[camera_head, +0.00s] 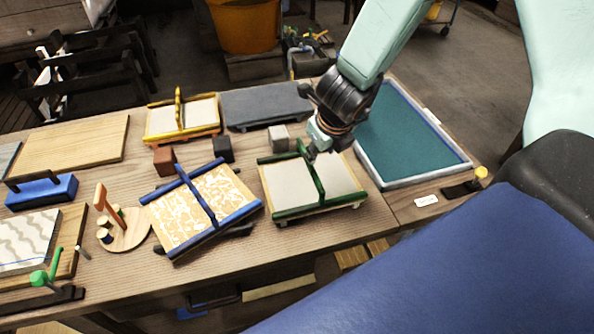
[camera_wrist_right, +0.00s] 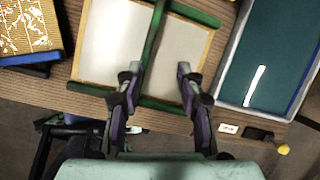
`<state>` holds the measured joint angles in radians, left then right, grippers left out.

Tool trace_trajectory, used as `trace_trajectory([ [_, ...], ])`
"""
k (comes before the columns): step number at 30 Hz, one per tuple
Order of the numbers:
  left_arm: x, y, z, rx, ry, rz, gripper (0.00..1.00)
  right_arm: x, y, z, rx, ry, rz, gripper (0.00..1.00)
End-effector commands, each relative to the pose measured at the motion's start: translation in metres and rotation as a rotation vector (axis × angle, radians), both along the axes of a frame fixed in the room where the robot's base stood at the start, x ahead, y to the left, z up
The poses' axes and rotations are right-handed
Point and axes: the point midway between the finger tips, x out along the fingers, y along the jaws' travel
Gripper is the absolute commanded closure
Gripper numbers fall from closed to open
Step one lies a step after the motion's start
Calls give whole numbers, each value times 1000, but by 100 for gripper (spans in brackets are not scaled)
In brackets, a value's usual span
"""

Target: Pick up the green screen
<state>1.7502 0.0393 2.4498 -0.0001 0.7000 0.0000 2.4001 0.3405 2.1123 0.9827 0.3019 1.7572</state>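The green screen (camera_head: 283,190) lies on the wooden table, right of the middle. It has two pale panels in a wooden frame, green bars at its ends and an upright green bar across its middle. My right gripper (camera_head: 309,152) is over its far part, by the middle bar. In the right wrist view, my right gripper (camera_wrist_right: 155,72) is open, its two fingers apart on either side of the green bar (camera_wrist_right: 153,38). Contact with the bar cannot be told. My left gripper is not in view.
A blue-barred patterned screen (camera_head: 190,215) lies to the left and a yellow-barred screen (camera_head: 160,122) behind it. A teal-bottomed tray (camera_head: 400,182) is on the right. Small blocks (camera_head: 278,137) and a dark slab (camera_head: 262,104) sit behind the green screen.

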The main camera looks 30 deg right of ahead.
Motion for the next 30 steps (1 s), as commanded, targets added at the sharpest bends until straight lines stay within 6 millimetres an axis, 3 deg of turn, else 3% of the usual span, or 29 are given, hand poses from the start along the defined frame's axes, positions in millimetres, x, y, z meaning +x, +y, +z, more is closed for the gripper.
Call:
trace_trajectory([
  [6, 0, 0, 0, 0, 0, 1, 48, -6, 3, -2, 117, -8, -224, 62],
  [11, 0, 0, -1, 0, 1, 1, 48, -8, 2, -4, 147, -14, -288, 62],
  [30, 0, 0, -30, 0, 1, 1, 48, 25, 5, -72, 146, -14, -287, 62],
])
